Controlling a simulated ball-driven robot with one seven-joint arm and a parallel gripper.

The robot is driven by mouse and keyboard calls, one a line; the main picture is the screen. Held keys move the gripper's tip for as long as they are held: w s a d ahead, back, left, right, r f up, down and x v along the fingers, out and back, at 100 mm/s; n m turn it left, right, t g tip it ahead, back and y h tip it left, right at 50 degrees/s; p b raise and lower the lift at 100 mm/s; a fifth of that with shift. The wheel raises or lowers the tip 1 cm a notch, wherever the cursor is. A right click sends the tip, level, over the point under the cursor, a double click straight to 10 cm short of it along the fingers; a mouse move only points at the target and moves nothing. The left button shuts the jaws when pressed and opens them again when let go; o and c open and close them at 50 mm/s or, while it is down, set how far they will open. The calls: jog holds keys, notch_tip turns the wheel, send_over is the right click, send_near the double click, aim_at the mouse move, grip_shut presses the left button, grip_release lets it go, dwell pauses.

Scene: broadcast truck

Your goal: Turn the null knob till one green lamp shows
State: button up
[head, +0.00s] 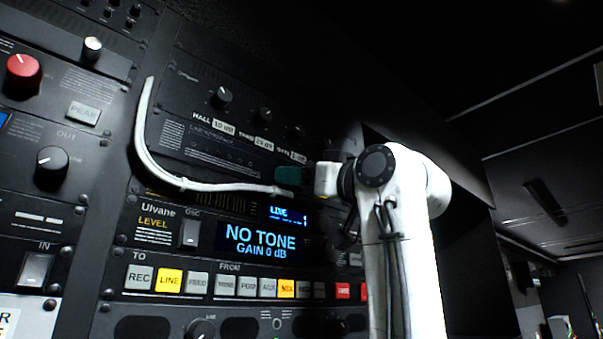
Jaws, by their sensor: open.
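No label reading "null" is legible, so I cannot tell which knob is the null knob. Small dark knobs (221,97) sit on the upper panel, above the labels HALL and others. A knob (201,330) labelled LINE is cut by the bottom edge, with a small round fitting (277,323) to its right. A small greenish spot shows at the bottom edge below that fitting; I cannot tell whether it is a lit lamp. My gripper (290,177) is at the rack face above the display, its dark teal fingers pointing left. It is open; its far side is hidden.
A display (256,240) reads NO TONE, GAIN 0 dB. Below it is a button row with LINE (170,281) lit yellow. A white cable (150,150) curves across the rack towards my gripper. A red knob (23,70) is at far left. Open dark space lies right.

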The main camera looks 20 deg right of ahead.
grip_shut()
dwell(0.4)
jog(key=shift+m, duration=0.4)
jog(key=m+h, duration=0.3)
jog(key=m, duration=0.5)
jog(key=a+m+h, duration=0.1)
jog(key=m+h, duration=0.3)
jog(key=m, duration=0.3)
jog(key=m+g+h, duration=0.1)
jog(key=m+h, duration=0.2)
jog(key=m, duration=0.5)
jog(key=shift+s+a+r+m+h, duration=0.15)
jog(key=shift+s+r+m+h, duration=0.15)
jog(key=shift+r+h, duration=0.1)
jog(key=shift+m, duration=0.3)
